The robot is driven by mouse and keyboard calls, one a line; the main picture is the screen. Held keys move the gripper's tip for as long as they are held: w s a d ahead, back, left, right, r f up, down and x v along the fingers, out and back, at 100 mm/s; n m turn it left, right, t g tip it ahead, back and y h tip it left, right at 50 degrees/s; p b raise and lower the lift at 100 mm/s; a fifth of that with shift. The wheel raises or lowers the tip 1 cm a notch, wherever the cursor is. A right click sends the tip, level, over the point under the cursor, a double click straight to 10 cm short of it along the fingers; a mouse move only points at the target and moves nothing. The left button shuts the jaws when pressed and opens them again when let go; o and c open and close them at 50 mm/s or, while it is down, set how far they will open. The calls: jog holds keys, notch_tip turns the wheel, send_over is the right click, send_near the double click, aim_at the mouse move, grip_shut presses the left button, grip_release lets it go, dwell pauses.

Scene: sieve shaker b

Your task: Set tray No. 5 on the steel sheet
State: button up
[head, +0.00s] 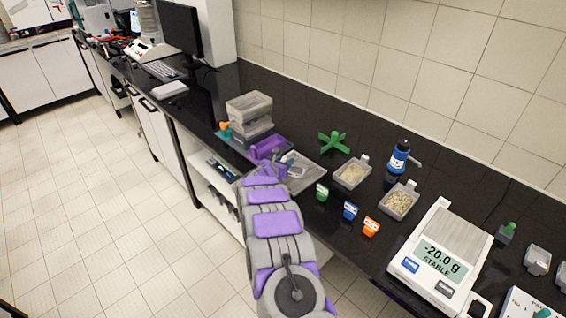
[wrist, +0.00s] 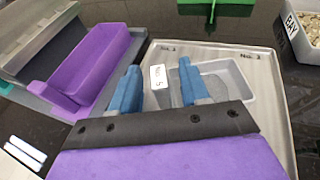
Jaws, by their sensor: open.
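Tray No. 5 (wrist: 238,85) is a shallow grey tray with a white "No. 5" tag (wrist: 158,77) on its near left side. It appears to rest on the steel sheet (wrist: 270,125), a flat pale plate with small printed numbers. The sheet also shows in the head view (head: 312,174), with the tray (head: 298,163) on it. My gripper (wrist: 158,88) is open; its blue fingers stand on either side of the tag, with gaps visible. The right finger covers part of the tray. In the head view my arm hides the near side of the sheet.
A green cross-shaped piece (head: 333,142) lies behind the sheet.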

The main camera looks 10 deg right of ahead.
jog(key=shift+r, duration=0.1)
jog(key=p+v, duration=0.1)
jog(key=v, duration=1.1)
jog(key=shift+a+r, duration=0.15)
jog(key=shift+r, duration=0.05)
jog(key=s+a+r+n+y, duration=0.2)
jog(key=a+r+n+y, duration=0.7)
jog(key=n, duration=0.3)
jog(key=s+a+r+n+g+y, duration=0.35)
jog(key=s+r+n, duration=0.35)
jog(key=s+n, duration=0.5)
jog(key=s+d+n+g+h, duration=0.1)
jog(key=s+d+n+g, duration=0.2)
jog(key=s, duration=1.1)
jog(key=s+d+n+g+h, duration=0.2)
jog(key=s+d+n+g, duration=0.2)
jog(key=s+d+n, duration=0.5)
jog(key=s+d+n+g+h, duration=0.1)
jog(key=s+d+n+g, duration=0.2)
jog(key=s, duration=1.7)
jog(key=d+n, duration=0.3)
jog(key=d, duration=0.3)
jog(key=shift+f+n, duration=0.25)
jog(key=shift+n, duration=0.05)
